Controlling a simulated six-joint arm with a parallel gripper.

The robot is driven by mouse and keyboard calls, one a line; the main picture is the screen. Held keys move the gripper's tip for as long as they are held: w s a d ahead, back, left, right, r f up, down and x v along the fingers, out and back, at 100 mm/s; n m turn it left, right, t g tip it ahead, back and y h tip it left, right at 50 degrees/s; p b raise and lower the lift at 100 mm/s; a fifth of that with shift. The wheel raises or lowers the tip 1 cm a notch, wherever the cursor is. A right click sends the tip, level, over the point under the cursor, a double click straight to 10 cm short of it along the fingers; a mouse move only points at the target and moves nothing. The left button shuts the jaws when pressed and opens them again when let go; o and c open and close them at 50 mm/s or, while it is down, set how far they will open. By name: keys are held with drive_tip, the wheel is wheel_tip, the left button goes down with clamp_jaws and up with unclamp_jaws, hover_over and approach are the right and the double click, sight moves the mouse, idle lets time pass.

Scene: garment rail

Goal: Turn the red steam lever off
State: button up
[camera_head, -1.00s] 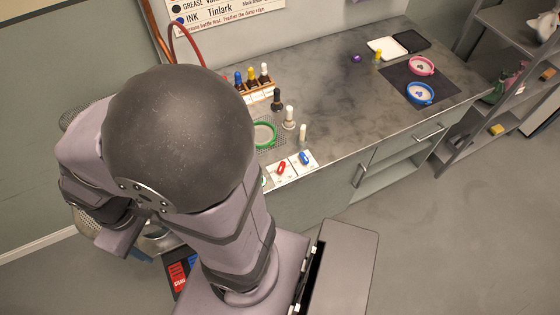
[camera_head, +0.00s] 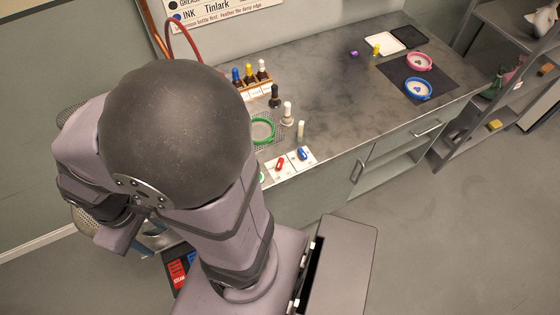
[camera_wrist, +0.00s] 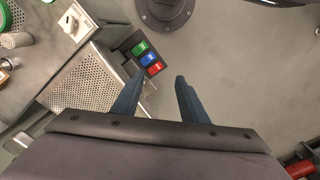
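A red lever (camera_head: 280,163) sits on a white plate at the counter's front edge in the head view, beside a blue lever (camera_head: 303,154). A dark panel low in the head view has a red label (camera_head: 177,272) that seems to read STEAM. The wrist view shows a panel with green, blue and red (camera_wrist: 154,69) blocks beyond the fingers; any lever there is too small to make out. My gripper (camera_wrist: 158,80) is open, its two blue fingers apart with nothing between them. In the head view my arm hides the gripper.
A perforated metal box (camera_wrist: 85,82) stands left of the fingers, with a white switch plate (camera_wrist: 77,20) above it. A red part (camera_wrist: 300,168) shows at the lower right. Bottles, a green ring (camera_head: 262,131) and trays stand on the counter (camera_head: 335,95). Open floor lies right.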

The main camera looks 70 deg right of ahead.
drive_tip(key=shift+d+m, duration=0.3)
drive_tip(key=shift+d, duration=0.25)
drive_tip(key=shift+c, duration=0.2)
drive_tip(key=m+b, duration=0.3)
drive_tip(key=m, duration=1.4)
hover_over(280, 162)
drive_tip(key=f, duration=0.7)
drive_tip(key=shift+a, duration=0.25)
drive_tip(key=shift+d+r, duration=0.2)
drive_tip(key=shift+f, duration=0.15)
drive_tip(key=shift+f+p, duration=0.75)
drive_tip(key=shift+f, duration=2.8)
